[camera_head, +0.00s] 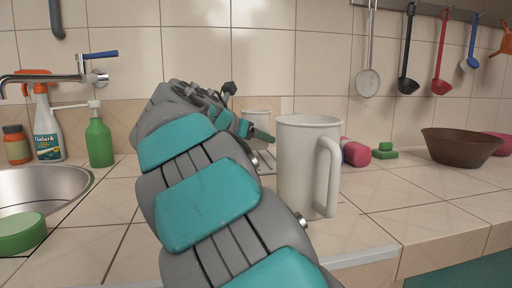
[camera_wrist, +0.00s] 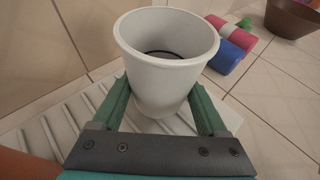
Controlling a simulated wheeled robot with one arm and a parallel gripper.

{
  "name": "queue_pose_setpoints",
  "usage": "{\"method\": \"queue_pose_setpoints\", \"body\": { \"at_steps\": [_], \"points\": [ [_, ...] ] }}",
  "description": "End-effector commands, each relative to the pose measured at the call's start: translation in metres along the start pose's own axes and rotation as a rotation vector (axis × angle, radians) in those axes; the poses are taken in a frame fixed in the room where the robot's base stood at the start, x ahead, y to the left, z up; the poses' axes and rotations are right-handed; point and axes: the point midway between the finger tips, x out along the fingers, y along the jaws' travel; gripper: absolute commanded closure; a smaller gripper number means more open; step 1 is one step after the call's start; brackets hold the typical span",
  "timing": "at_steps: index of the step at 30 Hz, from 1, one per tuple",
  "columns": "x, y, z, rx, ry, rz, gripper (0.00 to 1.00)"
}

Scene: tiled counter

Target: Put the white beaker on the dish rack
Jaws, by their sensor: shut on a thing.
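The white beaker (camera_wrist: 165,75) is upright between the two green fingers of my gripper (camera_wrist: 160,88), which is shut on its sides. The beaker also shows in the head view (camera_head: 256,116), partly hidden behind my arm and a white pitcher. The white ribbed dish rack (camera_wrist: 48,137) lies under the beaker in the wrist view. In the head view, only a small piece of the rack (camera_head: 267,168) shows between my arm and the pitcher. I cannot tell whether the beaker's base touches the rack. My gripper (camera_head: 262,135) is mostly hidden in the head view.
The tall white pitcher (camera_head: 302,170) stands close to the right of my arm. A pink-red item (camera_head: 355,153), a green sponge (camera_head: 385,151) and a brown bowl (camera_head: 460,147) are further right. The sink (camera_head: 45,183) and bottles are left. The front right counter is clear.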

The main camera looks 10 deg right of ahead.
Motion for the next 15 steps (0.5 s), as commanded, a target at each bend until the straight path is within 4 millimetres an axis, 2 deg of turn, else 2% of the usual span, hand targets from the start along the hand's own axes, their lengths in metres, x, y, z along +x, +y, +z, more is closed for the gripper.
{"method": "queue_pose_setpoints", "body": {
  "at_steps": [1, 4, 15],
  "points": [
    [0.004, -0.001, -0.009, -0.004, 0.002, -0.005, 1.0],
    [0.007, -0.002, -0.018, -0.003, 0.001, -0.005, 1.0],
    [0.008, -0.001, -0.021, -0.001, -0.001, -0.001, 1.0]
  ]
}}
